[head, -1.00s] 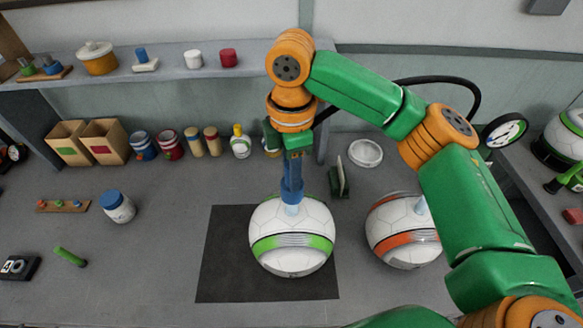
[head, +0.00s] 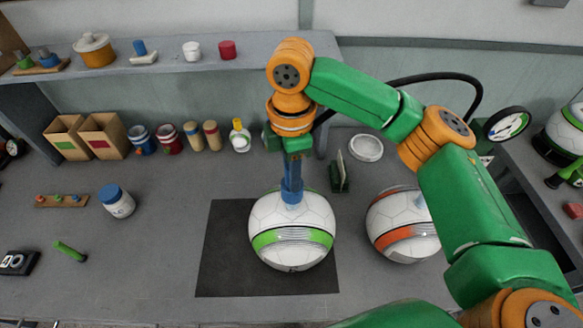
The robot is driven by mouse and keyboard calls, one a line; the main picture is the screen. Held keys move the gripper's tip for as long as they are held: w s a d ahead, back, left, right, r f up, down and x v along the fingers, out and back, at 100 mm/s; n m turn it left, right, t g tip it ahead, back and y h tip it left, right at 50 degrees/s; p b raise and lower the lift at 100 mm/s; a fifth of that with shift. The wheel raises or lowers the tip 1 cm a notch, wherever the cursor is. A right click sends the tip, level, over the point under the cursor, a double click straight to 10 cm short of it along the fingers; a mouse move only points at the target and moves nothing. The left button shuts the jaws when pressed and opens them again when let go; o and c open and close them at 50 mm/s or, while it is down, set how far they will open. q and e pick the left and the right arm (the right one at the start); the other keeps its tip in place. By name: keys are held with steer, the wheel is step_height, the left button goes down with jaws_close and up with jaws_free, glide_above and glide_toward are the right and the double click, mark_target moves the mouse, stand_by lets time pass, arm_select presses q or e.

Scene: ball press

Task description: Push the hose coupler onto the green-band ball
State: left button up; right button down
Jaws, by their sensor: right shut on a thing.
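The green-band ball (head: 290,256) is white with a green stripe and a grey ribbed patch, and sits on the dark mat. The blue hose coupler (head: 292,188) stands upright over the ball's top, its lower end around the pale stem, which is now almost hidden. My right gripper (head: 293,158) points down and is shut on the coupler; its fingertips are hard to make out. The orange-band ball (head: 390,239) stands to the right, partly behind my arm. My left gripper is not in view.
The dark mat (head: 222,270) lies under the green-band ball. A blue-lidded jar (head: 117,203) and a green stick (head: 70,252) lie to the left. Jars and wooden boxes (head: 104,136) line the back wall under a shelf (head: 170,65). The counter left of the mat is mostly clear.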

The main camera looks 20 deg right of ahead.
steer(key=shift+f, duration=1)
steer(key=c, duration=0.5)
jaws_free()
steer(key=shift+r+b, duration=0.35)
steer(key=shift+b, duration=0.05)
step_height(320, 180, up, 7)
steer(key=shift+f, duration=0.2)
steer(key=shift+f, duration=0.1)
